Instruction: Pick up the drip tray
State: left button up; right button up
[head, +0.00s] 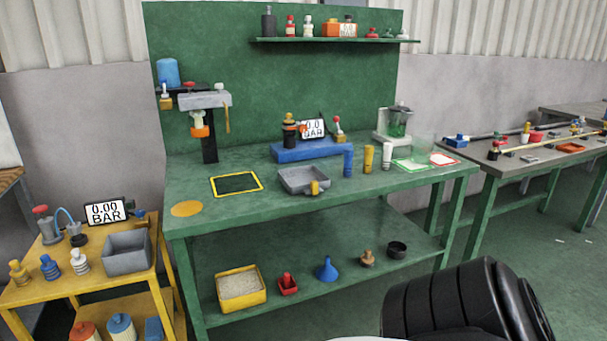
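A shallow grey tray (290,188), which looks like the drip tray, sits on the green workbench (360,192) near its front middle. A small brass-coloured fitting (315,188) shows at the tray's front right; I cannot tell whether it is attached. The tray is in front of a blue block with a gauge reading 0.0 BAR (313,128). Neither of my grippers is in view. A black rounded arm part of mine fills the lower right.
A yellow-outlined dark square (237,184) lies left of the tray. Blue, yellow and white cylinders (369,158) stand to its right. A yellow cart (75,270) with a grey bin (127,253) is at left. The lower shelf holds a yellow box (240,288).

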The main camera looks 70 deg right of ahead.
aim_at(309, 180)
jog(key=z, duration=0.9)
jog(key=i, duration=1.1)
jog(key=z, duration=1.25)
